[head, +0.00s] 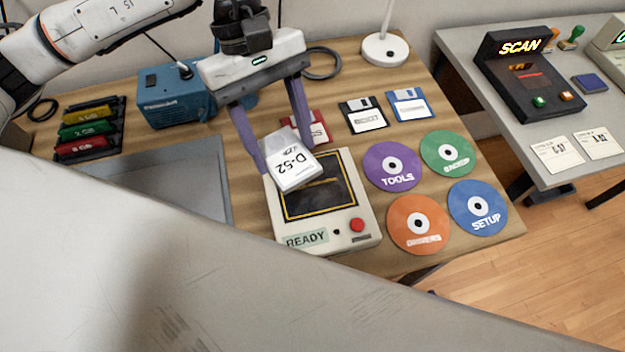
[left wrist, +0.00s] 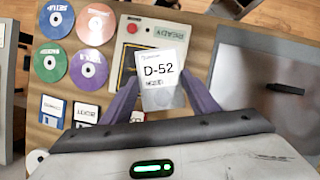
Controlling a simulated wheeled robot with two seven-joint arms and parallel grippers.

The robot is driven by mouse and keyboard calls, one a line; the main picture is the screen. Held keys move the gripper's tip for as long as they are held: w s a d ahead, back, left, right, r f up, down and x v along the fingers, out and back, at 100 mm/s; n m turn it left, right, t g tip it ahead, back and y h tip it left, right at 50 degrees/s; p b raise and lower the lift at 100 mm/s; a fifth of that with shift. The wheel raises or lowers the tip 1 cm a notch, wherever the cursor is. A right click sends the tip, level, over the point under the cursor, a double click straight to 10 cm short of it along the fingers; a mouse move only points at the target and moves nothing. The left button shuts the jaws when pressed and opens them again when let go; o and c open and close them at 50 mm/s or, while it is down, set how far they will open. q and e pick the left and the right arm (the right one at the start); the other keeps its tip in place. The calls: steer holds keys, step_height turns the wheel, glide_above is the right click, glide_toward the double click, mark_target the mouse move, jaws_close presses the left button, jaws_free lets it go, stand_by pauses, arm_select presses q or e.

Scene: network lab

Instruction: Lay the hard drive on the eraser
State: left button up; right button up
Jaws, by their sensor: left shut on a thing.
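The hard drive (head: 294,172) is a white and grey block labelled D-52. My left gripper (head: 285,158) is shut on it, one purple finger on each side. It also shows between the fingers in the left wrist view (left wrist: 161,80). The eraser (head: 362,205) is a cream box with a yellow-outlined black pad, a red button and a READY label. The hard drive is tilted in the head view and overlaps the pad's far left part; I cannot tell whether it touches. The eraser lies behind the hard drive in the left wrist view (left wrist: 130,38). My right gripper is not in view.
Colored discs (head: 418,222) and several floppy disks (head: 362,115) lie right of and behind the eraser. A blue box (head: 176,96), a rack of colored modules (head: 90,130) and a grey panel (head: 180,180) are left. A side table (head: 480,110) holds a SCAN device (head: 527,75).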

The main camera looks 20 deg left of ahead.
mark_target(314, 158)
arm_select(q)
steer(key=n, duration=0.1)
steer(key=d+n+t, duration=0.1)
steer(key=n, duration=0.1)
steer(key=shift+s+d+r+n+h, duration=0.1)
steer(key=shift+d+r+n+h, duration=0.05)
steer(key=shift+d+n+h, duration=0.2)
steer(key=n, duration=0.1)
steer(key=n+t, duration=0.1)
steer(key=n, duration=0.1)
steer(key=shift+d+r+t, duration=0.3)
steer(key=shift+d+t, duration=0.1)
steer(key=n, duration=0.1)
steer(key=d+n+t, duration=0.1)
steer(key=n, duration=0.1)
steer(key=shift+r+n+b, duration=0.25)
steer(key=shift+r+b, duration=0.1)
steer(key=shift+r, duration=0.05)
steer(key=n, duration=0.1)
steer(key=r+n+t, duration=0.1)
steer(key=n, duration=0.1)
steer(key=shift+w+d+n+t, duration=0.2)
steer(key=shift+n+t, duration=0.1)
step_height(314, 158, down, 10)
steer(key=shift+r, duration=0.1)
steer(key=shift+b, duration=0.3)
steer(key=o, duration=1.2)
steer(key=shift+f, duration=0.2)
steer(key=shift+r, duration=0.1)
